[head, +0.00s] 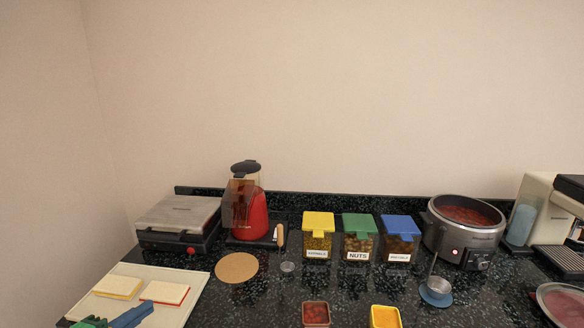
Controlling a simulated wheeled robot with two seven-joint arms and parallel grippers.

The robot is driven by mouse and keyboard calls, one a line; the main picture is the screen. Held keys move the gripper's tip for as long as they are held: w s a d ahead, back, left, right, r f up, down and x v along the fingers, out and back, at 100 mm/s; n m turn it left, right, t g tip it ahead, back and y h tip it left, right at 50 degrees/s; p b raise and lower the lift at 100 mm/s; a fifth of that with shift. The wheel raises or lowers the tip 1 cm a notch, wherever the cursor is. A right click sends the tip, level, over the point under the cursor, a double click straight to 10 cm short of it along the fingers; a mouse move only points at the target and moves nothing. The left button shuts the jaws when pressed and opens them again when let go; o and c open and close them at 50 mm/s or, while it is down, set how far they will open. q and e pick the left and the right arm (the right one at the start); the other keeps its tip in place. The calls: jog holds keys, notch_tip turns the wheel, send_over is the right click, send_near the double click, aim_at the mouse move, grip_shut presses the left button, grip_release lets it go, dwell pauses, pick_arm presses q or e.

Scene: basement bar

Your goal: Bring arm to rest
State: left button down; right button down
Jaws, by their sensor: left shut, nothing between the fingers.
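My left gripper (132,316) shows at the bottom left edge of the head view, as blue and green parts cut off by the frame. It is shut and empty, over the front part of a pale board (190,307). Two sandwich-like slices, one with a yellow edge (117,286) and one with a red edge (164,292), lie on the board just beyond it. I cannot tell whether the gripper touches the board. My right gripper is not in view.
A sandwich press (178,218), a red appliance (251,215), a round cork mat (237,267), lidded jars (358,238), a pot of red food (464,228) and a coffee machine (540,205) line the dark counter (270,300). A ladle (437,285) rests front right. Small tubs (316,314) stand in front.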

pick_arm(q)
notch_tip(320, 180, up, 6)
jog(key=s+d+r+n+t+y, duration=0.1)
jog(key=s+d+n+t+y, duration=0.15)
jog(key=n+t, duration=0.55)
jog(key=s+a+f+n+g+y, duration=0.1)
jog(key=s+f+n+g+y, duration=0.35)
jog(key=f+n, duration=0.2)
jog(key=s+a+f+n+g+y, duration=0.1)
jog(key=s+f+n+g+y, duration=0.2)
jog(key=f+n+g, duration=0.4)
jog(key=s+d+f+m+g+h, duration=0.4)
jog(key=s+d+f+g+h, duration=0.3)
jog(key=s+d+f, duration=0.6)
notch_tip(320, 180, down, 15)
jog(key=s+g, duration=0.1)
jog(key=s, duration=0.2)
jog(key=s+a+f+g, duration=0.1)
jog(key=s+a+f, duration=0.1)
jog(key=s+f, duration=0.8)
jog(key=shift+s+a+f+y, duration=0.2)
jog(key=shift+s+y, duration=0.2)
jog(key=shift+s, duration=0.45)
